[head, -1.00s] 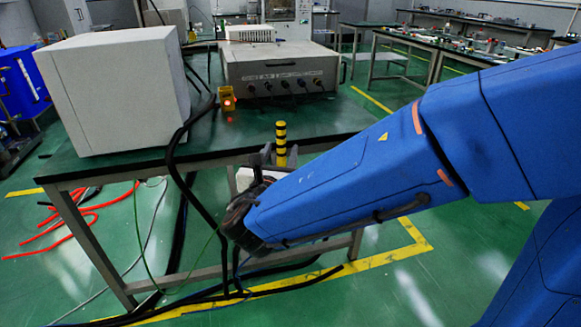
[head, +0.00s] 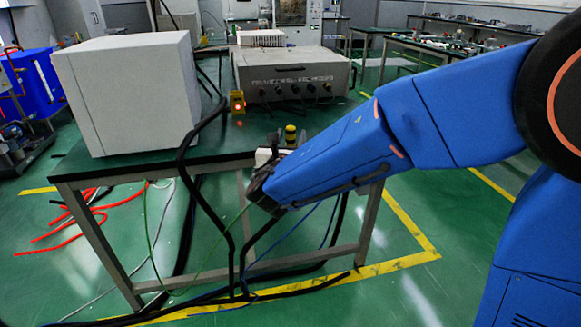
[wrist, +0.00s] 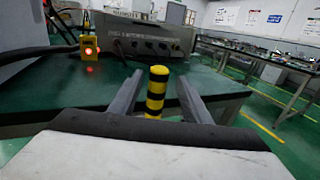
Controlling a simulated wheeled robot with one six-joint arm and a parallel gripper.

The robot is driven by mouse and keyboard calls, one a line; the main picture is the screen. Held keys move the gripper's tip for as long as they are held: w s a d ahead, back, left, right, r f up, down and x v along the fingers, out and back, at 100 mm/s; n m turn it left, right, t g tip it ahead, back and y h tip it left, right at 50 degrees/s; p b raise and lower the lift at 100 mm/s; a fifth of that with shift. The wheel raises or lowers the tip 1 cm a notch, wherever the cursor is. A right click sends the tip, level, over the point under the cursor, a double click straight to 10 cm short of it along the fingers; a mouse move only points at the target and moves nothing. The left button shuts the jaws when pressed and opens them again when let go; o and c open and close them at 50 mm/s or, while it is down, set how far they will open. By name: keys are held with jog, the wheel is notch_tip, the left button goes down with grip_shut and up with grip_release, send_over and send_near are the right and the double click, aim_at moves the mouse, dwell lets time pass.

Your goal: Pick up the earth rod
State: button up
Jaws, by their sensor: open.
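The earth rod (wrist: 157,92) is an upright cylinder with yellow and black bands. In the wrist view it stands between the two grey fingers of my gripper (wrist: 160,77), with a visible gap on each side. The fingers are open and their tips point forward. In the head view the rod's top (head: 290,134) shows just beyond my gripper (head: 273,150), near the front edge of the table. The rod's lower part is hidden by the gripper in both views.
A green-topped table (head: 120,164) carries a large white box (head: 130,95), a grey instrument unit (head: 290,75) with several knobs, and a yellow device (head: 237,101) with a red light. Black cables (head: 187,165) hang over the front edge. Red hoses (head: 75,220) lie on the floor.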

jog(key=shift+w+d+f, duration=0.1)
jog(key=shift+w+f, duration=0.05)
jog(key=shift+w, duration=1.3)
jog(key=shift+w+d+f, duration=0.1)
jog(key=shift+w, duration=1.35)
grip_shut()
